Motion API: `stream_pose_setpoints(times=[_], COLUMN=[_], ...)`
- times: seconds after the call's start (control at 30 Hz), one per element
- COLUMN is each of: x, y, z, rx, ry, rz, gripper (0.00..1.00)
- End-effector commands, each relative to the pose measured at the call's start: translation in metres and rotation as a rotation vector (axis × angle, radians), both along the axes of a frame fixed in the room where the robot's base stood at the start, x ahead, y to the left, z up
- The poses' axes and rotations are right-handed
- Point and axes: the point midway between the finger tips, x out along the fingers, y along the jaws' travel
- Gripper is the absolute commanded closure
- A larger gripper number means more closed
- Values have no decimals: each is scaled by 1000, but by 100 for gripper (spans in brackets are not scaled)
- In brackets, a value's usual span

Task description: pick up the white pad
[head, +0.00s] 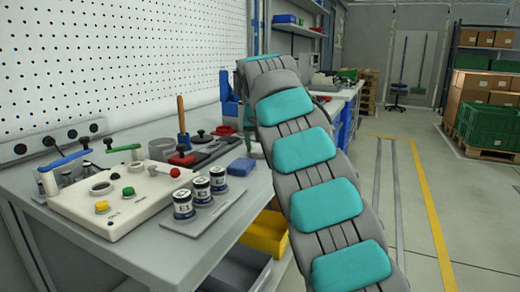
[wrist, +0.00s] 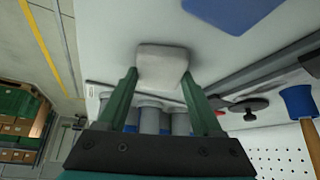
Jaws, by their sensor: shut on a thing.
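The white pad (wrist: 162,62) is a small pale block with rounded edges, seen in the wrist view. My gripper (wrist: 160,77) has its two green fingers on either side of the pad and is shut on it. The pad is over the pale bench top (wrist: 115,30); I cannot tell whether it touches the surface.
A blue pad (head: 241,167) lies close by, also in the wrist view (wrist: 232,12). A control box (head: 115,195) and several labelled jars (head: 202,189) stand to the left.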

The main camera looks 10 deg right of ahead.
Motion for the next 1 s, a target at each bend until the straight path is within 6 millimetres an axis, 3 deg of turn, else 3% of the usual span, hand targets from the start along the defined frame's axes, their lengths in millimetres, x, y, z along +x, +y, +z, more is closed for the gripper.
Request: stream_pose_setpoints(times=[1.0], x=[2], y=[2], z=[34], rx=[0], ry=[-3], rz=[6], gripper=[94])
